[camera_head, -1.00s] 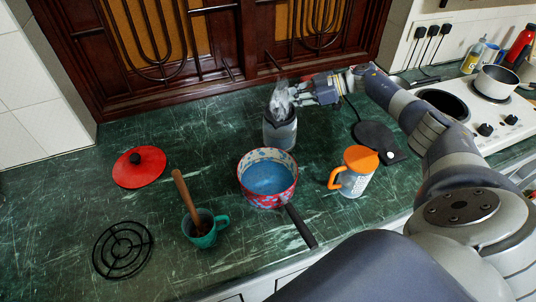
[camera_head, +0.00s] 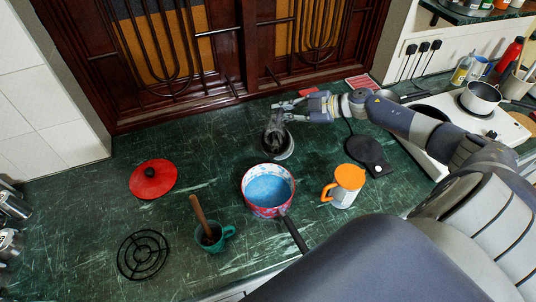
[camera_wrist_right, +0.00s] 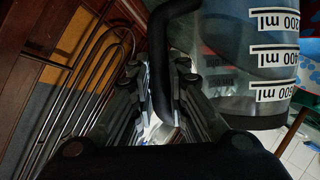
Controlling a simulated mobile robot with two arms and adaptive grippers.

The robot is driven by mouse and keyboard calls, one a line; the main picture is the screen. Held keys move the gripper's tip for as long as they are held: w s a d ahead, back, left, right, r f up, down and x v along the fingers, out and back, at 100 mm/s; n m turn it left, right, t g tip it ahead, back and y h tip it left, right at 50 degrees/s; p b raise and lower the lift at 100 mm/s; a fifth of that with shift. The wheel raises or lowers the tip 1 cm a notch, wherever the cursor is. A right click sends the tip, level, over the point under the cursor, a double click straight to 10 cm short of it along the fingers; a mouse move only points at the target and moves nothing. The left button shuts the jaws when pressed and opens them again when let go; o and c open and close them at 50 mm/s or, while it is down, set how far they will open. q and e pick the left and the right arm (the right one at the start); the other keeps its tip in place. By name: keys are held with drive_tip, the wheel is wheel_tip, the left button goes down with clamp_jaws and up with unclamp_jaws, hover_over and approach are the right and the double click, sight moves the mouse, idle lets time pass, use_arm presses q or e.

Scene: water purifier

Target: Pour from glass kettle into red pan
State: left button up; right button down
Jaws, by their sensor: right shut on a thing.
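The glass kettle (camera_head: 279,146) is behind the red pan in the head view, apart from it. Its dark upper part faces the camera; I cannot tell its exact tilt or whether it touches the counter. In the right wrist view the kettle's clear wall (camera_wrist_right: 245,60) shows ml markings, and its black handle (camera_wrist_right: 163,70) lies between the fingers. My right gripper (camera_head: 280,112) is shut on that handle. The red pan (camera_head: 268,207) stands on the counter with a blue inside and a black handle pointing to the lower right. My left gripper is not in view.
An orange-lidded jug (camera_head: 345,186) stands right of the pan. A green mug (camera_head: 214,238) with a wooden-handled tool, a red lid (camera_head: 153,180) and a black trivet (camera_head: 143,255) are to the left. A black kettle base (camera_head: 370,152) lies at right. Dark wooden doors border the back.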

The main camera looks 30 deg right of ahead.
drive_tip(key=shift+s+a+r+n, duration=0.3)
drive_tip(key=shift+s+r, duration=0.05)
drive_tip(key=shift+r, duration=0.05)
drive_tip(key=shift+a+r+t+h, duration=0.1)
drive_tip(key=shift+r+t+h, duration=0.05)
drive_tip(key=shift+t+h, duration=0.15)
drive_tip(key=shift+s+a+r+n, duration=0.1)
drive_tip(key=shift+s+a+n, duration=0.1)
drive_tip(key=shift+s+n, duration=0.1)
drive_tip(key=shift+w, duration=0.1)
drive_tip(key=shift+a, duration=0.1)
drive_tip(key=shift+s+a, duration=0.1)
drive_tip(key=shift+s, duration=0.15)
